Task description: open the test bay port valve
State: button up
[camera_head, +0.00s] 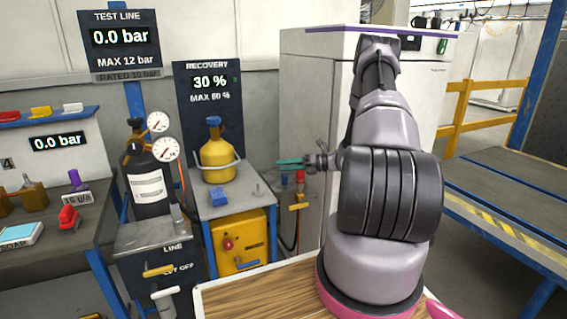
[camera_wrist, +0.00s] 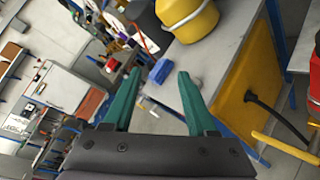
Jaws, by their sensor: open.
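No label marks which fitting is the test bay port valve, so I cannot tell it for sure. A small valve with a yellow handle (camera_head: 298,206) and red parts stands beside the white cabinet, below my gripper. Another yellow handle (camera_head: 158,270) is on the box marked LINE CUT OFF. A red fitting (camera_head: 69,217) sits on the left bench. My gripper (camera_head: 289,162) points left in mid-air in front of the white cabinet. In the wrist view its two teal fingers (camera_wrist: 159,78) are apart with nothing held between them.
A yellow cylinder (camera_head: 217,158) stands on the recovery cart (camera_head: 240,202), left of my gripper; a blue block (camera_head: 218,196) lies there too. A dark gas bottle (camera_head: 147,175) with gauges is further left. The white cabinet (camera_head: 305,110) rises behind my arm. A yellow railing (camera_head: 490,125) is at right.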

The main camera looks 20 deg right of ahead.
jog(key=shift+s+a+r+n+g, duration=0.15)
jog(key=shift+a+r+n, duration=0.15)
jog(key=shift+r, duration=0.2)
jog(key=shift+a+r+n+g, duration=0.15)
jog(key=shift+a+r+n, duration=0.05)
jog(key=shift+r+n, duration=0.25)
